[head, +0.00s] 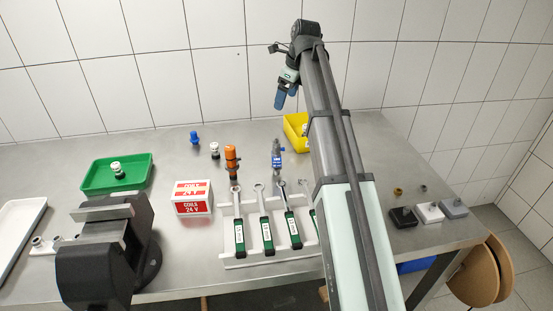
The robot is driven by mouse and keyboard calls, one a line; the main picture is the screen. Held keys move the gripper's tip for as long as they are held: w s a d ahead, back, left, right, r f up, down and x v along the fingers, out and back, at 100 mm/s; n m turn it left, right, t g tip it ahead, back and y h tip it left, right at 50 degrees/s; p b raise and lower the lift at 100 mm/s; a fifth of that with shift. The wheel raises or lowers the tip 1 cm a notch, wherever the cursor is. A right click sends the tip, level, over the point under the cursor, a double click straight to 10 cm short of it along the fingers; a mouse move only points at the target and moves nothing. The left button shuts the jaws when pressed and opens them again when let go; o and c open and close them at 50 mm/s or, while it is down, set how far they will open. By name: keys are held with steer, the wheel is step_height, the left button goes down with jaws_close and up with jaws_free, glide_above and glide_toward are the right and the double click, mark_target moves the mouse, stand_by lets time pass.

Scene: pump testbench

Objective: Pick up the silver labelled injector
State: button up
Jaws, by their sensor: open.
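The silver injector (277,149) with a blue label stands upright on the steel table near its middle, behind the rack of wrenches. My gripper (286,98) is raised well above the table, and in the picture it appears above the injector and slightly to its right. Its blue fingers point down and look apart, with nothing visible between them.
An orange-topped injector (231,157) stands to the left. A white rack (232,262) holds several green-handled wrenches in front. A coils box (193,198), a vise (105,250) and a green tray (92,188) are left. A yellow bin (292,131) is behind my arm.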

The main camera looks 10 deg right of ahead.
steer(key=s+d, duration=0.2)
steer(key=s, duration=0.4)
steer(key=n+y, duration=0.2)
steer(key=n, duration=0.1)
glide_toward(275, 152)
steer(key=shift+g, duration=0.4)
steer(key=f, duration=0.1)
steer(key=w+a+f, duration=0.1)
steer(key=f, duration=0.1)
steer(key=w+a+f, duration=0.1)
steer(key=f, duration=0.1)
steer(key=shift+w+f, duration=0.15)
steer(key=shift+d+x, duration=0.15)
steer(key=shift+x, duration=1.2)
steer(key=shift+d+x, duration=0.15)
steer(key=shift+x, duration=1.25)
steer(key=shift+w, duration=0.15)
steer(key=c, duration=1.4)
steer(key=shift+c, duration=0.2)
